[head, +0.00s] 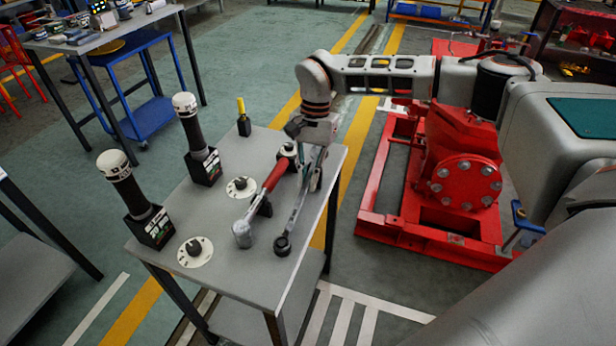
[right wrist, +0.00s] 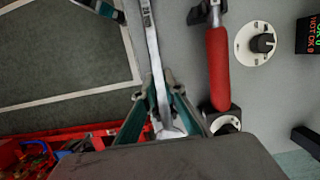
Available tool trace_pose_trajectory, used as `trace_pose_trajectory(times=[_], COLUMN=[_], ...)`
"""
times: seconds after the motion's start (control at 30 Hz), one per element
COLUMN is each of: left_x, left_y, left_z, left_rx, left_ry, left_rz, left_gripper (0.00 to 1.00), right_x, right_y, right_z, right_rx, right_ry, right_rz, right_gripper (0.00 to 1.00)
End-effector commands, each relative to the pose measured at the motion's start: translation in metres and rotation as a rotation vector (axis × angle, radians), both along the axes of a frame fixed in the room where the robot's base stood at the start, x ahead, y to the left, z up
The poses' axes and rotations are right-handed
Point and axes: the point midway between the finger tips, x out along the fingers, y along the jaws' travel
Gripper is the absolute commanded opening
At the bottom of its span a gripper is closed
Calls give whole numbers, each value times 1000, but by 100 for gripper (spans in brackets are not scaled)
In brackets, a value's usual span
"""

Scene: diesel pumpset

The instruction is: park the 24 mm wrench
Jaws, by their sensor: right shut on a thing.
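The 24 mm wrench is a long grey steel wrench (head: 299,210) with a dark ring end low over the near right part of the grey table. My right gripper (head: 309,150) is at its far end, above the table's right side. In the right wrist view the gripper's teal fingers (right wrist: 160,112) are shut on the wrench (right wrist: 154,48), which runs away from them to the top edge. I cannot tell whether the ring end touches the table. My left gripper is not seen.
A red-handled tool (head: 274,177) lies close left of the wrench on dark supports. White discs with black knobs (head: 195,251), two dark posts with white tops (head: 125,188) and a yellow-handled item (head: 242,118) share the table (head: 228,285). A red pump frame (head: 440,246) stands right.

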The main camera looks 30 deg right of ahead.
Motion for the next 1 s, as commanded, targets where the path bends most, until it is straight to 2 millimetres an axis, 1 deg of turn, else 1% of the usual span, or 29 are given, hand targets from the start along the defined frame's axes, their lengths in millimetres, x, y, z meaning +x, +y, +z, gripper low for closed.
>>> trace_pose_trajectory(times=[0.43,0.47,0.5,0.53,0.87,0.97,1.0], left_x=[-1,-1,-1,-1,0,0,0], left_y=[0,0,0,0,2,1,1], left_z=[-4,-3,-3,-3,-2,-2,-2], left_rx=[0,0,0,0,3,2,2], left_ry=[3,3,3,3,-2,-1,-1], left_rz=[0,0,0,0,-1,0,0], left_gripper=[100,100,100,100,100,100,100], right_x=[0,0,0,0,0,2,3], right_y=[0,0,0,0,0,-1,-2], right_z=[-8,-8,-7,-7,-7,-1,4], right_rx=[1,1,1,0,-1,0,0], right_ry=[-1,-1,-1,-1,-1,-1,-3], right_rz=[0,0,0,0,0,-1,-1], right_gripper=[0,18,28,30,30,30,30])
